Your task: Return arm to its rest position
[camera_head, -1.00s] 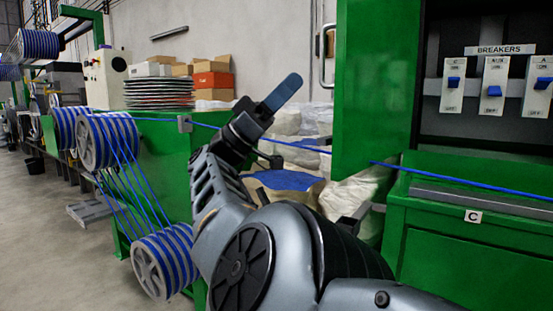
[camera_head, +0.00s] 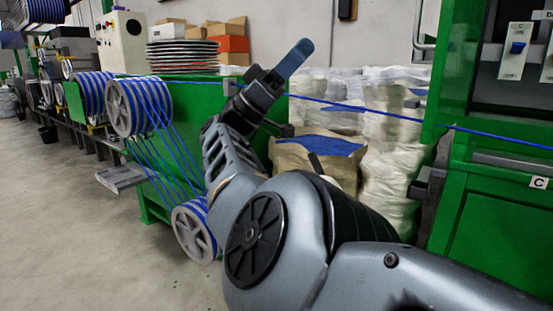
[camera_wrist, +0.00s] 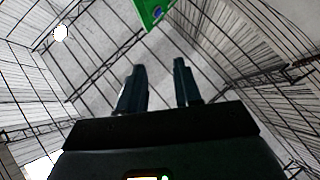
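My arm is raised and folded in front of my body in the head view. My gripper (camera_head: 301,50) points up and to the right, with its blue fingertip seen side-on against the wall. The wrist view shows both dark fingers of my gripper (camera_wrist: 159,66) apart with an empty gap, so it is open and holds nothing. The wrist camera looks up at the roof. The blue cable (camera_head: 480,132) runs taut behind my arm, from the spools on the left to the green cabinet on the right. In the picture it passes behind my gripper; contact is not seen.
Grey-sided spools (camera_head: 134,107) of blue cable stand at the left, with a lower spool (camera_head: 194,232) near my arm. Wrapped sacks (camera_head: 395,150) are stacked behind my arm. A green cabinet (camera_head: 490,210) with breaker switches is at the right. The left floor (camera_head: 60,220) is mostly clear.

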